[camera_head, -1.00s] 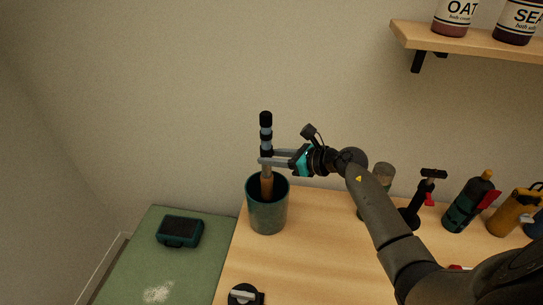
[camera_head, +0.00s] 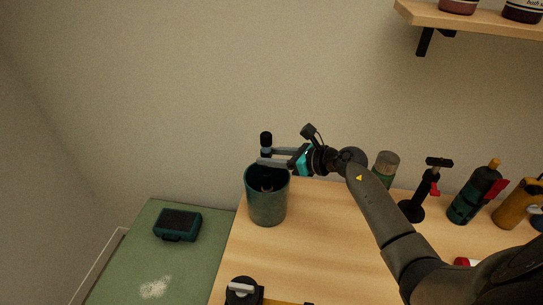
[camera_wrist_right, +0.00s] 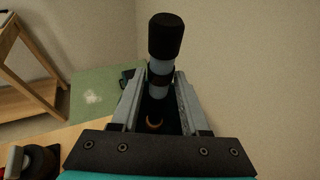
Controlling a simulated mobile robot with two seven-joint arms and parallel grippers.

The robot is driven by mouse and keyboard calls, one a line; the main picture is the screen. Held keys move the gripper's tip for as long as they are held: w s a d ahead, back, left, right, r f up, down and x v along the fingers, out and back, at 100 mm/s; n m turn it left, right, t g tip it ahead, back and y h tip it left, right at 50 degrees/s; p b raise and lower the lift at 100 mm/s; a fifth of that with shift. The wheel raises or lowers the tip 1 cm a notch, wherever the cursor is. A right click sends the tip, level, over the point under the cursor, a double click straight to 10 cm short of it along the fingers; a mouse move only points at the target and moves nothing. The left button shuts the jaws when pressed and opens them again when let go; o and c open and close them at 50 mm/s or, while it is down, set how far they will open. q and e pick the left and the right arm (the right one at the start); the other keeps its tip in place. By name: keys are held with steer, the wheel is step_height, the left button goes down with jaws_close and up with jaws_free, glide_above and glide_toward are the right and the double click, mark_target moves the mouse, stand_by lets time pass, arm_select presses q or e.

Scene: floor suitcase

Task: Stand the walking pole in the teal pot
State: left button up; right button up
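The walking pole (camera_head: 266,140) stands upright in the teal pot (camera_head: 267,205), its black top just above the rim and its lower part hidden inside. In the right wrist view the black cap and blue-grey shaft (camera_wrist_right: 161,67) rise between my fingers. My right gripper (camera_head: 262,157) is at the pot's rim level, one finger on each side of the pole. It looks slightly open around it; contact is hard to judge. My left gripper is not in view.
A green mat-like surface (camera_head: 155,255) with a dark teal case (camera_head: 178,224) lies left of the wooden table (camera_head: 310,245). A black device (camera_head: 243,291) is at the front. Bottles (camera_head: 475,195) and a black stand (camera_head: 411,208) are right, beneath a wall shelf (camera_head: 480,28).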

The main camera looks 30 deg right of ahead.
steer(key=o, duration=0.3)
steer(key=shift+s, duration=0.15)
steer(key=v, duration=1.5)
steer(key=shift+r, duration=0.15)
stand_by(0.4)
steer(key=shift+a, duration=0.1)
